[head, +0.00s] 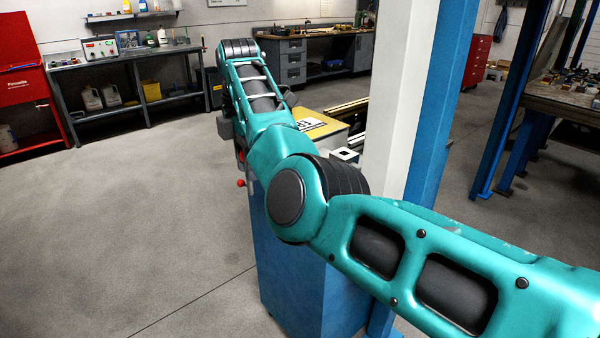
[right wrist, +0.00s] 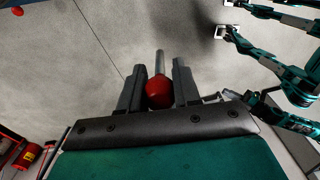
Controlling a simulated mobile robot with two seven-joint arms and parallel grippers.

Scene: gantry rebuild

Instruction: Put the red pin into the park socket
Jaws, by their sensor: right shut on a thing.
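In the right wrist view, my right gripper (right wrist: 158,88) is shut on the red pin (right wrist: 159,92). The pin's round red head sits between the two dark fingers, and its grey shaft (right wrist: 160,62) points out past the fingertips over the bare floor. In the head view my teal right arm crosses the middle, and its hand is mostly hidden behind the forearm. A red ball (head: 240,183) shows just left of the blue pedestal; I cannot tell whether it is the held pin. I cannot identify the park socket for sure. My left gripper is not in view.
A blue pedestal (head: 290,280) stands under my arm, with a yellow plate (head: 322,132) and a white block with an opening (head: 345,155) behind. A white post (head: 398,90) and a blue post (head: 436,100) rise at the right. The floor at the left is clear.

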